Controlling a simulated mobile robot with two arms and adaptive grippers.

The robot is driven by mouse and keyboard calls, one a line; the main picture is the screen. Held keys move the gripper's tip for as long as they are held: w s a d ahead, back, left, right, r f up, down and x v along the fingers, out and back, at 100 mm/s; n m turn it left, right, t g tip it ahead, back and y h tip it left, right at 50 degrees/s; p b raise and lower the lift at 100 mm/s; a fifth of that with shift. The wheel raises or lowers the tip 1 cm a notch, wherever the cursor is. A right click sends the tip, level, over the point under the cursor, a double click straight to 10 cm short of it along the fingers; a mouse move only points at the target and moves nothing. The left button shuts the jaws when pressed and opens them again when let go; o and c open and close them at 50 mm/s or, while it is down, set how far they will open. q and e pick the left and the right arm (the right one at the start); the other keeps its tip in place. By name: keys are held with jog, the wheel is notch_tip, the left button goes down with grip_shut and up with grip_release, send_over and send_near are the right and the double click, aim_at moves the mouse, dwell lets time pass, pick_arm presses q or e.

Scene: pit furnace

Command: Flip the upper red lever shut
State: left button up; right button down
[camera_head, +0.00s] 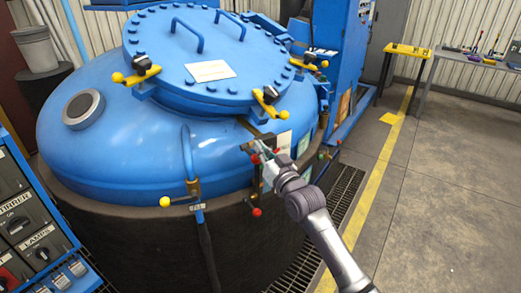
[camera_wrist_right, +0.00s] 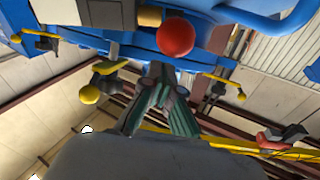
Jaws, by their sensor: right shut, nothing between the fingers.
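The upper red lever has a round red knob (camera_head: 254,158) on the front right side of the blue furnace. My right gripper (camera_head: 263,153) is at this lever and partly hides it. In the right wrist view a red knob (camera_wrist_right: 175,37) is large, just above the tips of my gripper fingers (camera_wrist_right: 163,80). The fingers are together with nothing between them. I cannot tell whether they touch the lever. A lower red knob (camera_head: 257,212) hangs below my gripper. My left gripper is not in view.
The blue furnace lid (camera_head: 210,75) carries clamps with yellow knobs (camera_head: 270,96). A vertical blue pipe (camera_head: 187,150) and a yellow-knobbed valve (camera_head: 166,201) stand left of my gripper. A control panel (camera_head: 25,225) is at lower left. Open floor (camera_head: 440,180) lies to the right.

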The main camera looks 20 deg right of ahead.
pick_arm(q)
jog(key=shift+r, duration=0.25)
pick_arm(e)
jog(key=shift+s+a+f, duration=0.1)
jog(key=shift+s+f, duration=0.2)
jog(key=shift+f, duration=0.4)
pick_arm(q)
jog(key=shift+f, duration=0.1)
